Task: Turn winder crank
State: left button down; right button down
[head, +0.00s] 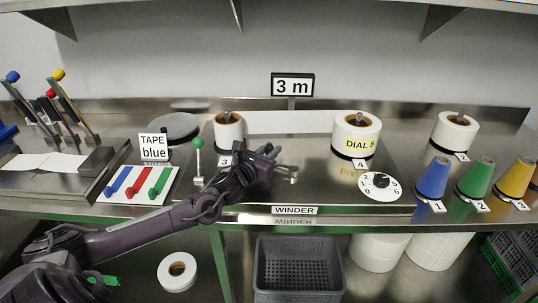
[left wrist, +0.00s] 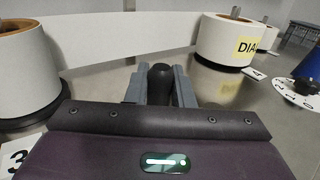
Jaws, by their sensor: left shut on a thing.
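My left gripper (head: 268,153) reaches over the steel bench behind the WINDER label (head: 295,210). In the left wrist view its two grey fingers (left wrist: 160,88) are shut on the black crank knob (left wrist: 160,76), which stands upright between them. In the head view the gripper hides the knob, and a bit of the metal winder crank (head: 287,176) shows just below and right of it. A white strip (head: 290,122) runs between the roll at label 3 (head: 229,132) and the roll marked DIAL 5 (head: 356,132). My right gripper is not in view.
The numbered dial (head: 380,186) lies right of the crank. A green-knobbed lever (head: 198,157) stands left of my gripper, near the coloured switch panel (head: 138,186). Blue, green and yellow cones (head: 475,178) stand at the right. A sign reads 3 m (head: 292,86).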

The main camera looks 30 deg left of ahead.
pick_arm(q)
jog(key=c, duration=1.3)
grip_release()
jog(key=shift+s, duration=0.35)
jog(key=shift+s+b, duration=0.4)
jog(key=shift+s, duration=3.15)
